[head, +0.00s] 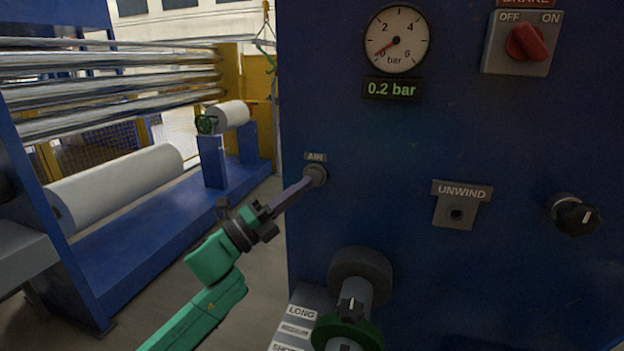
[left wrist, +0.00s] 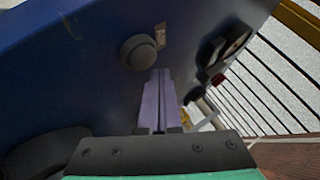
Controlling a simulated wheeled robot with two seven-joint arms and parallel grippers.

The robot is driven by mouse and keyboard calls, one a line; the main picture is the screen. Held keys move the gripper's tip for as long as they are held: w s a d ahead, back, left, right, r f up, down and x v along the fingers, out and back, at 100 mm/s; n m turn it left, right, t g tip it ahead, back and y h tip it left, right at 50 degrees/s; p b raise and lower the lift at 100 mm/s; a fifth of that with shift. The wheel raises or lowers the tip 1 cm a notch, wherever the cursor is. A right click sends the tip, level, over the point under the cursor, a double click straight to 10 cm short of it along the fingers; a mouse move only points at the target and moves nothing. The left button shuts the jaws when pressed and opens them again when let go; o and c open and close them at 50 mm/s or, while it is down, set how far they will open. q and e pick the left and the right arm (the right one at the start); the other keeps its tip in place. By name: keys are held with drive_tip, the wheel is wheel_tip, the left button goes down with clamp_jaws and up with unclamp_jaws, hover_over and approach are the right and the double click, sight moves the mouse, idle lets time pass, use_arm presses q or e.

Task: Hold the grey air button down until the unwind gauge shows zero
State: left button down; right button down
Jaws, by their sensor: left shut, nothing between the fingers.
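The grey air button (head: 316,174) sits on the blue panel under an AIR label. It also shows as a round grey knob in the left wrist view (left wrist: 138,52). My left gripper (head: 307,182) is shut and empty, its long purple fingers angled up to the button. Its tips overlap the button's lower left edge in the head view; in the left wrist view the fingertips (left wrist: 160,71) are beside its rim. I cannot tell whether they touch or press it. The round gauge (head: 396,40) has its red needle near zero, and the display (head: 392,89) reads 0.2 bar. My right gripper is out of view.
A red brake switch (head: 528,42), an UNWIND plate (head: 458,208) and a black knob (head: 573,214) are on the panel's right. A dark round shaft (head: 360,275) sticks out below the button. Rollers (head: 120,185) in a blue frame stand at left.

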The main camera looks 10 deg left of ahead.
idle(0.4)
use_arm(q)
drive_tip(key=shift+w, duration=0.45)
drive_tip(key=shift+w, duration=0.5)
idle(0.6)
drive_tip(key=shift+s+b, duration=0.1)
drive_tip(key=shift+b, duration=0.2)
idle(3.5)
drive_tip(key=shift+s, duration=0.75)
